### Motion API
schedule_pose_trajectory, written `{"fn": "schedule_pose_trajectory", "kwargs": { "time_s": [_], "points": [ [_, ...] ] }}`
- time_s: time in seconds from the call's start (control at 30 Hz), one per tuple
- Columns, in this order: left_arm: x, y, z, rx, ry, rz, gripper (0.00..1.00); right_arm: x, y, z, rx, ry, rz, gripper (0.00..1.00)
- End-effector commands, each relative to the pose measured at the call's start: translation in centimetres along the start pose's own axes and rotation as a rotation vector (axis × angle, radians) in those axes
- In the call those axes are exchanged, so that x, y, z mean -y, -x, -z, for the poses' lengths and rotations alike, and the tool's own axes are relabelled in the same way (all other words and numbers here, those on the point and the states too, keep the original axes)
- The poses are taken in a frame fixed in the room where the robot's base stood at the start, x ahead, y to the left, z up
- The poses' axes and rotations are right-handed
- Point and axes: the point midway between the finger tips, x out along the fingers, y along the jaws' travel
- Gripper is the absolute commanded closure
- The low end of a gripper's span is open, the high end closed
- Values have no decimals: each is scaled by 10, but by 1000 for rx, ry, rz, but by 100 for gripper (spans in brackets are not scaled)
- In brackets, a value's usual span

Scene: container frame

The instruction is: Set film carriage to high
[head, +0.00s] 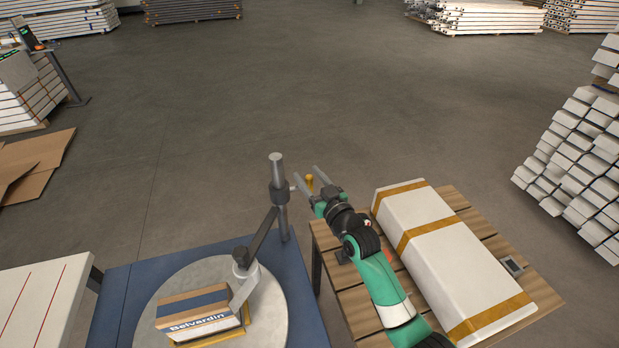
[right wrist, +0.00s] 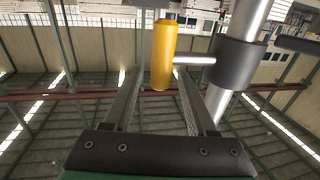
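The film carriage (head: 279,193) is a dark grey collar on an upright metal mast (head: 282,222). In the right wrist view the carriage (right wrist: 238,66) is at the upper right, and a short metal pin joins it to a yellow handle (right wrist: 162,55). The handle also shows in the head view (head: 310,183). My right gripper (head: 308,180) is at the handle's height, right of the mast. Its fingers (right wrist: 160,85) are open on either side of the handle, with gaps visible between them and it. My left gripper is in neither view.
A jointed arm (head: 263,236) runs from the mast to a boxed load (head: 199,310) on the round turntable (head: 271,318). A slatted wooden table (head: 349,296) holds a long white taped package (head: 429,241) beside my right arm.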

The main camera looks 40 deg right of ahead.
Motion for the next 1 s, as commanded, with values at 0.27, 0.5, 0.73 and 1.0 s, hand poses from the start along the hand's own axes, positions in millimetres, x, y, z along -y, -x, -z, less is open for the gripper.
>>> {"fn": "schedule_pose_trajectory", "kwargs": {
  "time_s": [0.27,0.5,0.73,1.0],
  "points": [
    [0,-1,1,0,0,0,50,0,3,-2,7,0,0,43],
    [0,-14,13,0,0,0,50,0,44,0,8,0,-1,43],
    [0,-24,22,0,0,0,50,0,97,0,7,0,-1,43],
    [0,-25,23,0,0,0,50,0,117,-1,3,0,0,43]
  ]
}}
